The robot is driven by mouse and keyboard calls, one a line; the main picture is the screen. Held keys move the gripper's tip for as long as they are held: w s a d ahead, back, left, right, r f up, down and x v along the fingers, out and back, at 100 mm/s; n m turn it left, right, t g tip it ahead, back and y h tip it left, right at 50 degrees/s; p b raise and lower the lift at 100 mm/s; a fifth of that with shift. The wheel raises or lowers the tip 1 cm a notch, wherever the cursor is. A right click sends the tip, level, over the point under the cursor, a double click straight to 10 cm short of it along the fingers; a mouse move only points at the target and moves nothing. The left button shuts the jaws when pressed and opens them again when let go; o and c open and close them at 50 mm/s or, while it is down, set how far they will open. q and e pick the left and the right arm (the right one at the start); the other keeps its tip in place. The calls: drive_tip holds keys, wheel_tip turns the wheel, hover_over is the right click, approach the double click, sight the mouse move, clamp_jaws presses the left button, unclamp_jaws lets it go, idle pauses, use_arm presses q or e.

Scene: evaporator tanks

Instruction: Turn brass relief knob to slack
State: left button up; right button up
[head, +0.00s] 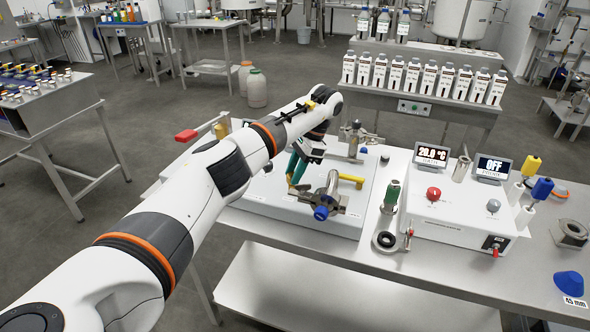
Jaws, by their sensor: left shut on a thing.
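My left arm reaches in from the left, over the white panel (340,222) on the steel bench. My left gripper (297,172) points down at the panel, with dark teal parts at its fingertips. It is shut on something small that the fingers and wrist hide. I cannot make out the brass relief knob for certain; it may be behind the gripper. A metal valve body with a blue knob (321,213) stands just right of and in front of the gripper. A yellow handle (350,181) lies right of it. My right gripper is not in view.
A metal fitting (358,140) stands behind the gripper. A red-ended lever (187,135) sticks out on the left. Several bottles (411,76) line a rear shelf.

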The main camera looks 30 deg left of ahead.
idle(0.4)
use_arm(q)
drive_tip(key=o, duration=1)
drive_tip(key=shift+c, duration=0.2)
